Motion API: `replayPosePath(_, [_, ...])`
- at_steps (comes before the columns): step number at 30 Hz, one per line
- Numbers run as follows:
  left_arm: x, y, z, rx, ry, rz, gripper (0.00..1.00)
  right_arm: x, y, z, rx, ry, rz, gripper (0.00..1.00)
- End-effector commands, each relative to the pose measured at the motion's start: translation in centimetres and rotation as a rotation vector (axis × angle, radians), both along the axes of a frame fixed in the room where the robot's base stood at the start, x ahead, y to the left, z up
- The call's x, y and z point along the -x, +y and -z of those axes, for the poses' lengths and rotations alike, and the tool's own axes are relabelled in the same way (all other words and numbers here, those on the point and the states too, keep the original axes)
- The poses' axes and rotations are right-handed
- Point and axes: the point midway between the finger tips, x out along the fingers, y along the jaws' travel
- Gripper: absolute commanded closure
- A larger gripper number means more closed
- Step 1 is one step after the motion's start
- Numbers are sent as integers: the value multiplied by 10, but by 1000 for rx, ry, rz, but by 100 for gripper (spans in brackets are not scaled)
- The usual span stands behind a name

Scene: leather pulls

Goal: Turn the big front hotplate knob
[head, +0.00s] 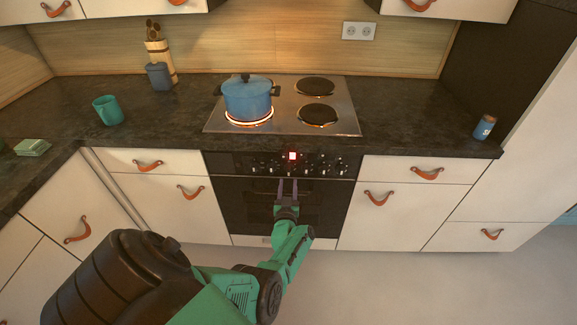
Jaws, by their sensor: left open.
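A row of several small knobs (312,169) runs along the black oven's control panel (242,161), with a small red light (292,156) above it. The big front hotplate under the blue pot (247,99) glows orange at its rim (250,121). Which knob belongs to it cannot be told at this size. My left gripper (287,184) is open, its two fingers pointing up toward the panel, in front of the oven door and just below the knob row. Nothing shows between the fingers. Contact with a knob cannot be made out. My right gripper is not in view.
The steel cooktop (212,122) has several hotplates; a small front one (316,113) also shows an orange rim. The dark worktop (410,120) overhangs the drawers. Drawers with leather pulls (378,198) flank the oven. A green mug (108,110) stands left. The floor in front is clear.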

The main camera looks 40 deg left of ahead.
Motion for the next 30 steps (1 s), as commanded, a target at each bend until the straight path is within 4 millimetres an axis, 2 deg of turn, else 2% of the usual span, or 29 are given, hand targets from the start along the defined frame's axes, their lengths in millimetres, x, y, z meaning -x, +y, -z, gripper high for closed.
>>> replayPosePath(1, [14,-11,-10,4,6,1,54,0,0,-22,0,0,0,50])
replayPosePath(3, [31,-24,-9,3,5,2,54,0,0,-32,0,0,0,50])
replayPosePath(6, [54,-41,-6,2,5,1,54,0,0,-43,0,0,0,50])
replayPosePath(10, [73,-56,-3,2,2,0,54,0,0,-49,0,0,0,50])
replayPosePath(15, [81,-61,-1,-1,-1,0,54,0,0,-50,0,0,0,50])
replayPosePath(28, [80,-61,-1,0,0,0,54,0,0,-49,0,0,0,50])
replayPosePath(30, [81,-64,5,6,17,21,54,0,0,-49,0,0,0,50])
